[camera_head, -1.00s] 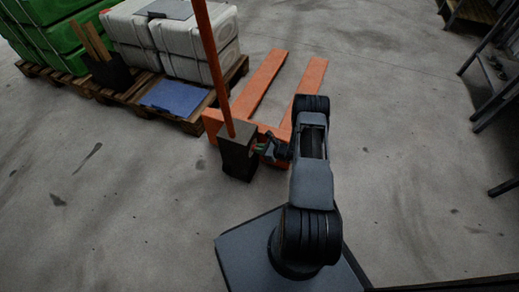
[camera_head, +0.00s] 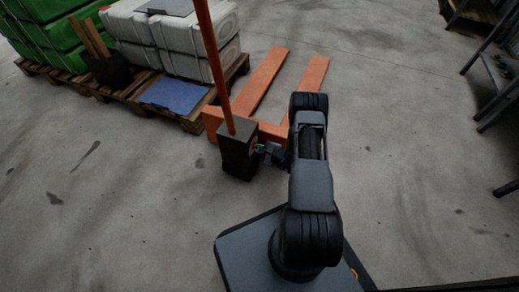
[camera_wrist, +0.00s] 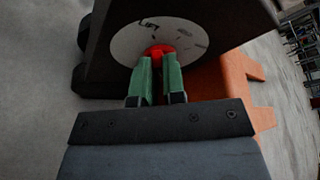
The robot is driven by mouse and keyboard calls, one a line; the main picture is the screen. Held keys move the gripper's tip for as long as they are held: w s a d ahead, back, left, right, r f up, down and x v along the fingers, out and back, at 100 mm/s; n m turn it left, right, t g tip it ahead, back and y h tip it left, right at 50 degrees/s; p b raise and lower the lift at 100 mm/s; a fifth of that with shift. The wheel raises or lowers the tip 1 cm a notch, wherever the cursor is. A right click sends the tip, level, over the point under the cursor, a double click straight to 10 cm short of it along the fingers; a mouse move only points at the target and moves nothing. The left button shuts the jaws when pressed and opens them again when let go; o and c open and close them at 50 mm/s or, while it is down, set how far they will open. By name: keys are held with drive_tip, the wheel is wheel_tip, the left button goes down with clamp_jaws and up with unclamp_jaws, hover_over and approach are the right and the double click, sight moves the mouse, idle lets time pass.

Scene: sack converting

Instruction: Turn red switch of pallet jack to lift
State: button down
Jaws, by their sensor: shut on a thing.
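The red switch (camera_wrist: 157,50) is at the middle of a white round dial (camera_wrist: 125,45) on the dark housing of the pallet jack, in the wrist view. Dark markings and lettering show on the dial. My gripper (camera_wrist: 157,62) has its green fingers shut on the switch, which is partly hidden between the fingertips. In the head view the pallet jack has a dark box-shaped housing (camera_head: 236,152), an orange pole (camera_head: 217,70) and orange forks (camera_head: 262,85). My gripper (camera_head: 262,150) is against the right side of the housing there.
A wooden pallet (camera_head: 192,124) with white containers (camera_head: 180,35), a blue sheet (camera_head: 174,96) and green crates (camera_head: 45,45) stands at the upper left. Dark racks (camera_head: 497,90) stand at the right edge. The concrete floor right of the forks is open.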

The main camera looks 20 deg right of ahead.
drive_tip(key=shift+s, duration=0.1)
idle(0.4)
drive_tip(key=c, duration=1.2)
unclamp_jaws()
drive_tip(key=p+v, duration=0.4)
drive_tip(key=v, duration=0.9)
drive_tip(key=shift+s+d, duration=0.15)
drive_tip(key=shift+s, duration=0.15)
drive_tip(key=shift+r, duration=0.1)
